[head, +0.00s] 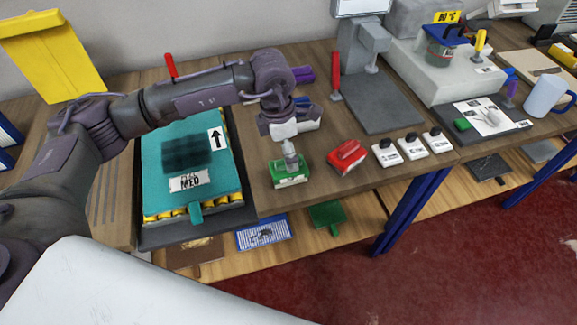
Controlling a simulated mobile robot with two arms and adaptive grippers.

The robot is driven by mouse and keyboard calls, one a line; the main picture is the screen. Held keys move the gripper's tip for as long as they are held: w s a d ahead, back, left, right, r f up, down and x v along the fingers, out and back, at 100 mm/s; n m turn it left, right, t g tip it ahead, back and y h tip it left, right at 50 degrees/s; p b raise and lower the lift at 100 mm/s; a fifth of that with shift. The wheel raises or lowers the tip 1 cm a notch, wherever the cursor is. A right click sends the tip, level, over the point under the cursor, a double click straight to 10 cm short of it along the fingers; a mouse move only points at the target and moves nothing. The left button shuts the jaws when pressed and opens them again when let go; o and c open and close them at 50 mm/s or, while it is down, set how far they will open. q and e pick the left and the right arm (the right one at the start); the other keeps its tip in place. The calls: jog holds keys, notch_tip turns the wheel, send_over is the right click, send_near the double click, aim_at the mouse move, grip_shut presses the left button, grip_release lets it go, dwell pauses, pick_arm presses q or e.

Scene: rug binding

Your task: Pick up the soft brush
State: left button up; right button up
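My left gripper (290,158) points down at the end of my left arm, over the front edge of the wooden bench. Its fingertips are at the top of a small green block (291,180) with a pale label on its front. The block may be a brush, but its bristles do not show. It appears to rest on the bench, and I cannot tell whether the fingers grip it. A red block (346,155) of similar size, with a raised top, lies just to the right. I cannot tell by sight which one is the soft brush. My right gripper is not in view.
A teal-topped tray (228,142) marked MED lies left of the green block. Several white labelled switches (412,146) sit right of the red block. A grey stand (380,105) is behind them. A lower shelf (300,262) holds flat swatches; red floor lies in front.

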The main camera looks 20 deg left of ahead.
aim_at(281, 177)
pick_arm(q)
jog(key=f, duration=0.1)
jog(key=f+p, duration=0.1)
jog(key=f, duration=0.1)
jog(key=shift+w+d, duration=0.15)
jog(key=shift+d, duration=0.05)
notch_tip(281, 177, down, 3)
jog(key=shift+w+d+r+p, duration=0.1)
jog(key=shift+d+p, duration=0.05)
jog(key=shift+p, duration=0.5)
jog(key=shift+f, duration=0.4)
jog(key=shift+w+f, duration=0.1)
jog(key=shift+f, duration=0.1)
jog(key=c, duration=1.3)
jog(key=shift+c, duration=0.2)
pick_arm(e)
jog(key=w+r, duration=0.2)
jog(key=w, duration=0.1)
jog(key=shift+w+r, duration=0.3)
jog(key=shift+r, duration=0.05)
pick_arm(q)
jog(key=shift+r, duration=0.15)
